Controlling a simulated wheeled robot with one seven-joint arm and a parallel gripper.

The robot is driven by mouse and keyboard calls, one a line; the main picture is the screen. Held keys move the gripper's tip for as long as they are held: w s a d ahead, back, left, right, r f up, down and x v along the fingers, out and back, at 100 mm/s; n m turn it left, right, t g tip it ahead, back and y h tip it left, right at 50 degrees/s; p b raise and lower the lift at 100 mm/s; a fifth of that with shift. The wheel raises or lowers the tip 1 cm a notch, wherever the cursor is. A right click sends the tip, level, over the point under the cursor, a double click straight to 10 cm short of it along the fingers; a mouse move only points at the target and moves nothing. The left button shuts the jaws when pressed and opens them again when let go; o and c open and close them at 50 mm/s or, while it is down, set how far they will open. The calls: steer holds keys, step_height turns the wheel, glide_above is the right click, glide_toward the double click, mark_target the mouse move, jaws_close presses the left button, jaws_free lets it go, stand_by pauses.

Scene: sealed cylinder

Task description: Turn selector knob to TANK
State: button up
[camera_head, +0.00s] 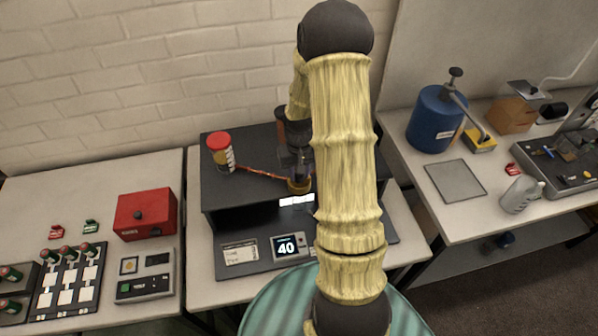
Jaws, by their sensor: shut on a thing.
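My gripper (296,168) is small and dark in the head view, low over the black bench unit at the middle. It is shut on what looks like the selector knob, mostly hidden by the fingers. A brass-orange round base (299,187) shows just below the fingertips. I cannot read the TANK mark or tell which way the knob points. My pale yellow arm covers the unit's right part.
A red-capped jar (220,150) stands on the black unit (262,198), with an orange hose running towards the gripper. A red box (146,215) is left; a blue tank (435,118) stands on the right bench.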

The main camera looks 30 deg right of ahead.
steer(key=shift+w+r+n, duration=0.1)
steer(key=shift+n, duration=0.6)
steer(key=o, duration=1)
steer(key=shift+r, duration=0.1)
step_height(320, 180, up, 17)
steer(key=b, duration=0.3)
steer(key=shift+a, duration=0.1)
